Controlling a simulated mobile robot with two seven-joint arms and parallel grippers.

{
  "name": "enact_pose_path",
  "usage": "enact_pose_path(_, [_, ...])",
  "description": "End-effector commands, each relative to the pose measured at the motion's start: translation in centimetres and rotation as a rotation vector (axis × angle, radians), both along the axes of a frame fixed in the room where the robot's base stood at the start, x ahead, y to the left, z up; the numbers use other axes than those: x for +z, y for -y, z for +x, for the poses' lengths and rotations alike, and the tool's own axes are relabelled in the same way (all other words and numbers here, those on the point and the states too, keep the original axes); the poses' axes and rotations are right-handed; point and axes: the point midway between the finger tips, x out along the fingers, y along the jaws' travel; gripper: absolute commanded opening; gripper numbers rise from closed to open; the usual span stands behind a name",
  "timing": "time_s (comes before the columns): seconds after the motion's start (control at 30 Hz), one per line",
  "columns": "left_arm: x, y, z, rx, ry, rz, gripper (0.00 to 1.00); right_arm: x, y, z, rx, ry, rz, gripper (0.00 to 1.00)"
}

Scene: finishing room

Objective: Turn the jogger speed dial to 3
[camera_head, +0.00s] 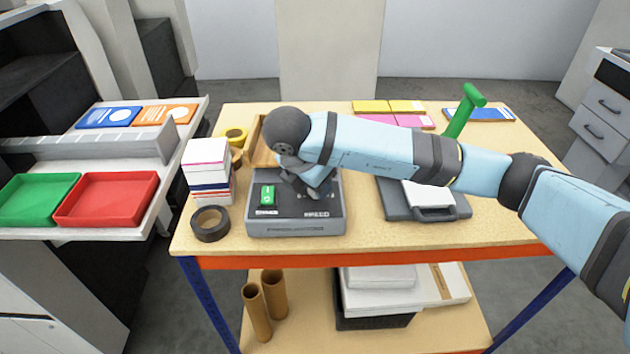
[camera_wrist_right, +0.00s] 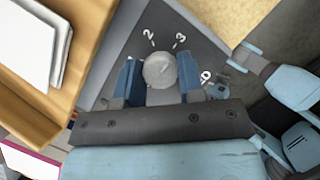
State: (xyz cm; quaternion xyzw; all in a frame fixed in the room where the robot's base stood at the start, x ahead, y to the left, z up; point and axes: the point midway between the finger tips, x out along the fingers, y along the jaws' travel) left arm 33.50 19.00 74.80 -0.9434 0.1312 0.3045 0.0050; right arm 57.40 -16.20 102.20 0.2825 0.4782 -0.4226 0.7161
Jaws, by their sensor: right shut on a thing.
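The jogger (camera_head: 296,228) is a grey box near the front edge of the table, with a green switch (camera_head: 267,195) on the left of its panel. My right gripper (camera_head: 316,190) reaches down over the right part of that panel and hides the dial in the head view. In the right wrist view the round grey speed dial (camera_wrist_right: 159,70) sits between the two blue fingers of my right gripper (camera_wrist_right: 160,77), which are shut on its sides. White marks 2 and 3 show beyond the dial, and another mark is partly visible at right. I cannot tell clearly where its pointer stands. My left gripper is out of view.
A wooden tray (camera_head: 258,150) lies behind the jogger.

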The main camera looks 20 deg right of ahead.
Motion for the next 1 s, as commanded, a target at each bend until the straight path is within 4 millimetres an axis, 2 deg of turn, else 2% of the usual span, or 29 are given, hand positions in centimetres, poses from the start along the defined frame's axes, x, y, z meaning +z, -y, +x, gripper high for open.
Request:
enact_pose_path(0.03, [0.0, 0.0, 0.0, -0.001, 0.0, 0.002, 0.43, -0.1, 0.0, 0.0, 0.001, -0.001, 0.001, 0.42])
enact_pose_path(0.1, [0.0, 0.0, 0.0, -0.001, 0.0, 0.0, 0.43, 0.0, 0.0, 0.0, 0.001, -0.001, 0.001, 0.59])
enact_pose_path(0.13, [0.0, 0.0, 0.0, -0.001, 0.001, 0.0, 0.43, 0.0, 0.0, 0.0, 0.001, -0.001, 0.001, 0.6])
enact_pose_path(0.47, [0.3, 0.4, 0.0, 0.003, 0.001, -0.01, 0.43, 0.4, -0.2, -0.1, 0.001, 0.0, 0.0, 0.6])
enact_pose_path(0.57, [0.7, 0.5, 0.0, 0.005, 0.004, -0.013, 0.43, 1.7, -0.5, -0.2, 0.004, 0.004, 0.001, 0.6])
enact_pose_path(0.77, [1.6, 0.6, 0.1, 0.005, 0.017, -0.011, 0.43, 5.6, -1.9, -0.9, 0.005, 0.005, -0.001, 0.6])
enact_pose_path(1.0, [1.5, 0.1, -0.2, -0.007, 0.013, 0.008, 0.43, 10.1, -3.6, -1.9, 0.003, 0.004, -0.001, 0.6])
